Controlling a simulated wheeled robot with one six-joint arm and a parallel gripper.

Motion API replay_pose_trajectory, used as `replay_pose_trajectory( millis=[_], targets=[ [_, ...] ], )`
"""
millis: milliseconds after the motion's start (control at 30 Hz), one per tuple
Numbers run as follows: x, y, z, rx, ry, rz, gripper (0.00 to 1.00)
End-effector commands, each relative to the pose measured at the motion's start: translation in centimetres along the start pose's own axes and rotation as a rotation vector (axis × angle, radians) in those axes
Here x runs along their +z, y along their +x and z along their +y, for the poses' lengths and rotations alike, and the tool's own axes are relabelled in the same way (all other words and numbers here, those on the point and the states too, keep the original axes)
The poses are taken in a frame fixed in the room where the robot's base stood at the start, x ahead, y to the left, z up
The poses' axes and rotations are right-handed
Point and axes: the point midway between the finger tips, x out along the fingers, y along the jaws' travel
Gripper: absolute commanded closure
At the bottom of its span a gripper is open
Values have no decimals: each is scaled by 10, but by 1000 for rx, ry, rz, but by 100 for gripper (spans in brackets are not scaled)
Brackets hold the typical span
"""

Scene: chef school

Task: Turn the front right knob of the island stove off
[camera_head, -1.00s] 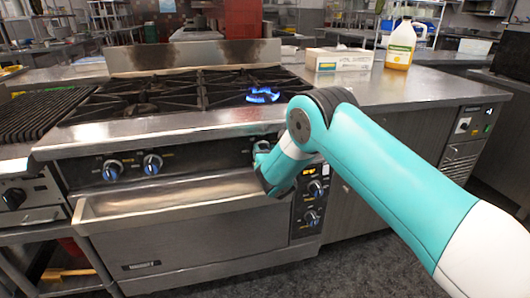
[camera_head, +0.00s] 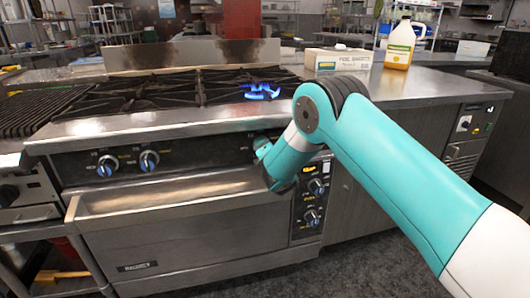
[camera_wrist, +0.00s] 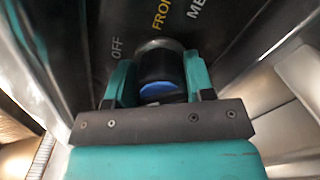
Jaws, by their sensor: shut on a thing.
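The island stove (camera_head: 150,129) has a steel front and black grates. A blue flame (camera_head: 262,91) burns on its right side. In the wrist view my gripper (camera_wrist: 160,82) is shut on a round black knob (camera_wrist: 160,66) with a blue face, one teal finger on each side. The dark panel around it shows the letters "OFF", "FRO" and "ME", partly cut off. In the head view my gripper (camera_head: 262,147) is at the right part of the front panel, and my arm hides the held knob.
Two other burner knobs (camera_head: 149,160) are on the left of the panel. Oven controls (camera_head: 313,201) sit just below and right of my gripper. A steel ledge (camera_head: 165,192) juts out below the panel. A box (camera_head: 338,60) and a jug (camera_head: 399,45) stand on the counter.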

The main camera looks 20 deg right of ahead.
Motion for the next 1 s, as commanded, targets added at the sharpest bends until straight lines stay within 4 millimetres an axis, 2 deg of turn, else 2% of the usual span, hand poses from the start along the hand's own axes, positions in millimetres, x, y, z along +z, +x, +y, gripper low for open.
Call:
replay_pose_trajectory(
  millis=[600,1000],
  targets=[
    [-2,0,-6,-1,559,-1,75],
    [-2,0,-6,-2,763,-2,75]
  ],
)
